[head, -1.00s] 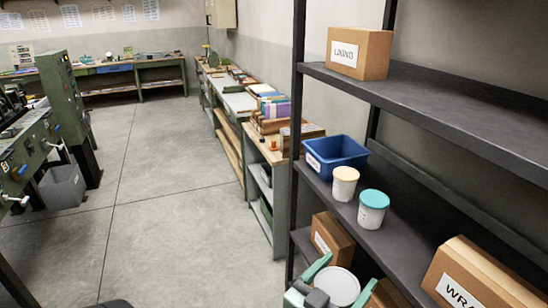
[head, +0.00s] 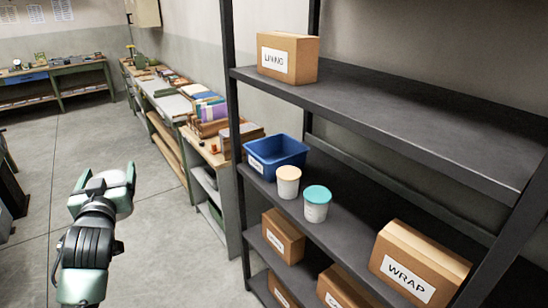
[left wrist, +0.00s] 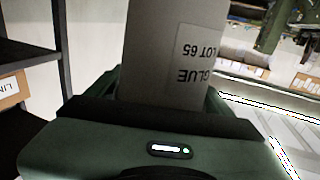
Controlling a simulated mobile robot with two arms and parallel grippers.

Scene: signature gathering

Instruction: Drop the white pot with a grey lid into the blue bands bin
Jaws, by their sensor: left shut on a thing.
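My left gripper (head: 104,184) is shut on a white pot (head: 123,205) and holds it in the air over the floor, left of the shelf. The gripper hides most of the pot in the head view. In the left wrist view the pot (left wrist: 150,50) fills the top middle, with an upside-down label reading GLUE LOT 65; its lid is out of sight there. The blue bin (head: 262,163) stands on the middle shelf at its left end, right of and apart from the gripper. Its small label is too small to read. My right gripper is not in view.
A pot with a peach lid (head: 288,182) and one with a teal lid (head: 316,205) stand beside the bin. The dark shelf (head: 345,185) also bears a LINING box (head: 300,58) above and a WRAP box (head: 415,265) at right. A post (head: 232,130) rises left of the bin.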

